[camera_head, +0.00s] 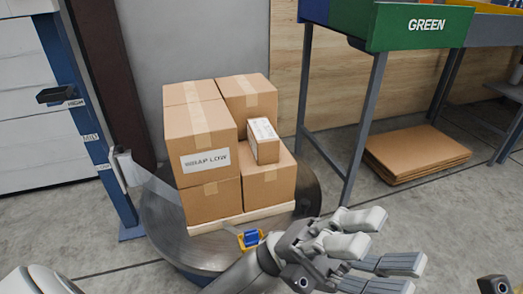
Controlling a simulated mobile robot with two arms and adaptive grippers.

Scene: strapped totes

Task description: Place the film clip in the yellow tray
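A small blue piece (251,237) with yellow around its lower edge sits at the front of the round turntable, by the pallet's front edge. It may be the film clip, with the yellow part a tray under it, but it is too small to tell. My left gripper (384,246) is just right of it, in front of the turntable. Its fingers point right, spread apart with nothing between them. Part of what looks like my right gripper's wrist (497,285) shows at the bottom right corner; its fingers are out of the picture.
Stacked cartons (210,125), one labelled "WRAP LOW", stand on a pallet on the turntable (165,235). Clear film runs from the blue mast (92,135) towards the load. A rack with a green bin (400,28) and flat cardboard (415,152) stand at right. Floor between is clear.

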